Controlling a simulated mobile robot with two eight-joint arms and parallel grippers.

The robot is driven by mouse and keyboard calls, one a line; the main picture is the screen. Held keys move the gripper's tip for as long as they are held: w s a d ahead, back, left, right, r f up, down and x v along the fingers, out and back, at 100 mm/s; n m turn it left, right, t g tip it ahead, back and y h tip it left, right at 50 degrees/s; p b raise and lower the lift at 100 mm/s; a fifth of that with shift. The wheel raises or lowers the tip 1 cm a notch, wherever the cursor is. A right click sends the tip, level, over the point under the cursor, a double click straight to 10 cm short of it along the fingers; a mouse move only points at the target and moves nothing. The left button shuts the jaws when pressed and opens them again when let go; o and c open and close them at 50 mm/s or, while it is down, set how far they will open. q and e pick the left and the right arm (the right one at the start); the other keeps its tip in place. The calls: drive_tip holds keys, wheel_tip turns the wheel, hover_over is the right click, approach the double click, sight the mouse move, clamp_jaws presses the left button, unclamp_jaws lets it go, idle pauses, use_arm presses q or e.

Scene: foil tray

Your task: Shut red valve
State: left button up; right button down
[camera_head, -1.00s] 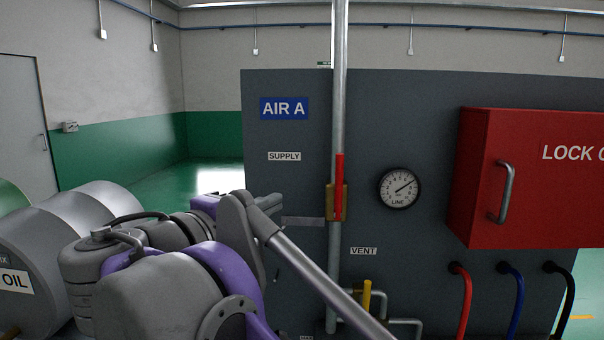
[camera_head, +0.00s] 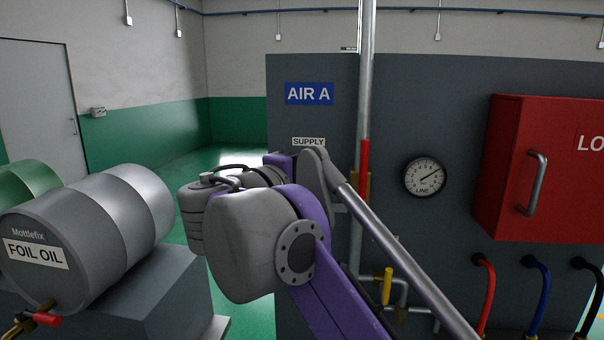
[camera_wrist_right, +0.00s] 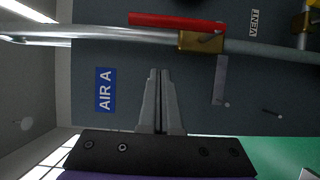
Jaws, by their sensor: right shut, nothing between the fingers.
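The red valve has a red lever (camera_head: 364,155) standing upright along the vertical pipe, above its brass body (camera_head: 368,186). In the right wrist view, where the scene lies on its side, the lever (camera_wrist_right: 178,21) runs parallel to the pipe, with its brass body (camera_wrist_right: 203,41) at one end. My right gripper (camera_wrist_right: 158,72) is shut and empty, its fingertips pointing toward the pipe. It is apart from the lever in that picture. In the head view my right arm covers the area left of and below the valve, hiding the fingers. My left gripper is not in view.
A gauge (camera_head: 425,177) and a red lockout box (camera_head: 550,175) are right of the pipe. A yellow-handled valve (camera_head: 387,286) is below. A foil oil drum (camera_head: 105,225) with a red-handled tap (camera_head: 47,320) stands left. Green floor (camera_head: 195,180) is open behind.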

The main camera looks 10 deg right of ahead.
sight(363, 174)
drive_tip(key=d, duration=0.2)
drive_tip(key=s+d, duration=0.1)
drive_tip(key=d, duration=0.1)
drive_tip(key=shift+s+d+b, duration=0.1)
drive_tip(key=shift+d+b, duration=0.05)
drive_tip(key=shift+b, duration=0.15)
drive_tip(key=shift+d+r+m+p, duration=0.2)
drive_tip(key=shift+m+p, duration=0.2)
drive_tip(key=shift+p, duration=0.15)
drive_tip(key=shift+d, duration=0.1)
